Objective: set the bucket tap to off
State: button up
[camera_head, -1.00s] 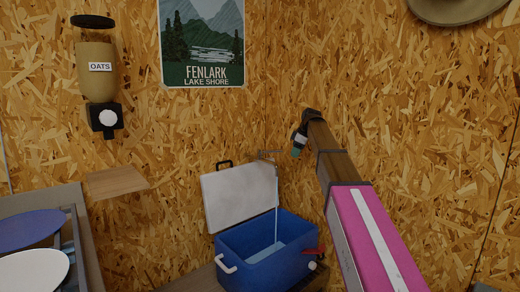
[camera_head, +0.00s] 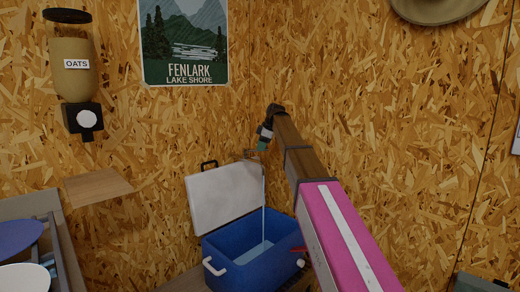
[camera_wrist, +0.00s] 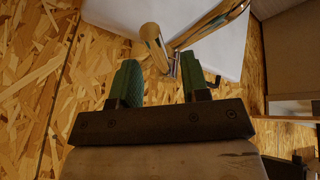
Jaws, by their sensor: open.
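A small brass tap (camera_head: 249,153) is on the board wall above an open blue cooler (camera_head: 238,265). A thin stream of water (camera_head: 264,192) falls from it into the cooler, which has water inside. No bucket is seen. My gripper (camera_head: 262,146), with green finger pads, is just right of the tap. In the wrist view, my gripper (camera_wrist: 158,82) is open, and the tap's brass parts (camera_wrist: 152,38) reach down to the space between the fingertips. Nothing is gripped. I cannot tell whether a finger touches the tap.
The cooler's white lid (camera_head: 222,198) stands raised behind it, below the tap. A red-handled spigot (camera_head: 299,249) is on the cooler's right side, partly behind my arm. An oats dispenser (camera_head: 74,85) and a small wooden shelf (camera_head: 98,187) are at the left.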

jog(key=shift+x, duration=0.9)
grip_shut()
jog(key=shift+s, duration=0.2)
jog(key=shift+s+a+m+t+h, duration=0.4)
jog(key=shift+s+m, duration=0.25)
jog(key=shift+m, duration=0.7)
jog(key=shift+s+a+m+t+h, duration=0.4)
jog(key=shift+s+m, duration=0.25)
jog(key=shift+m, duration=0.75)
jog(key=shift+s+a+m+t+h, duration=0.3)
jog(key=shift+s+m+h, duration=0.3)
jog(key=shift+m, duration=0.75)
jog(key=shift+s, duration=0.1)
